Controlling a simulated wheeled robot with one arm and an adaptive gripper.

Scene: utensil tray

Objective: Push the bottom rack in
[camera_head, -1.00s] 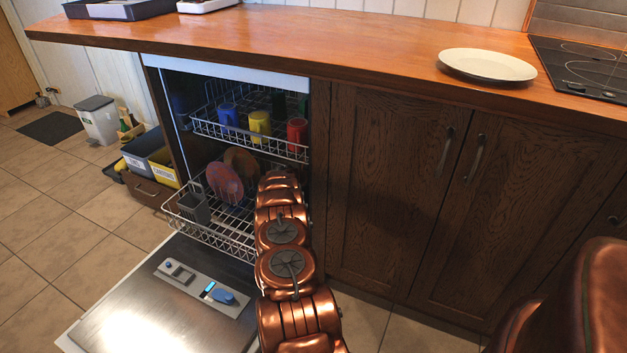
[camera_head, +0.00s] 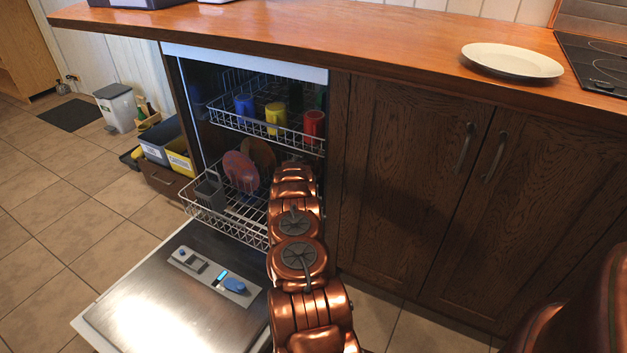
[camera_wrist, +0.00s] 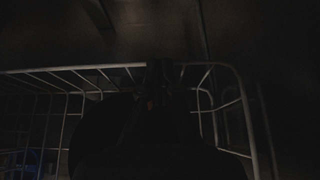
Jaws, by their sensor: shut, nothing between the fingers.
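The bottom rack (camera_head: 228,227) is a wire basket pulled part way out over the open dishwasher door (camera_head: 160,299). It holds a reddish plate (camera_head: 240,171), a brown plate and a grey cutlery basket (camera_head: 210,189). My copper arm reaches over the right side of the rack into the dishwasher, and hides my gripper in the head view. In the dark wrist view, my gripper (camera_wrist: 155,85) is a shut, empty silhouette in front of the rack's wire rim (camera_wrist: 75,68). I cannot tell whether it touches the wires.
The top rack (camera_head: 262,132) holds a blue, a yellow and a red cup (camera_head: 313,124). Closed cabinets (camera_head: 410,190) stand to the right. A counter (camera_head: 350,38) with a white plate (camera_head: 512,60) is above. Bins (camera_head: 165,148) stand left, with open floor in front.

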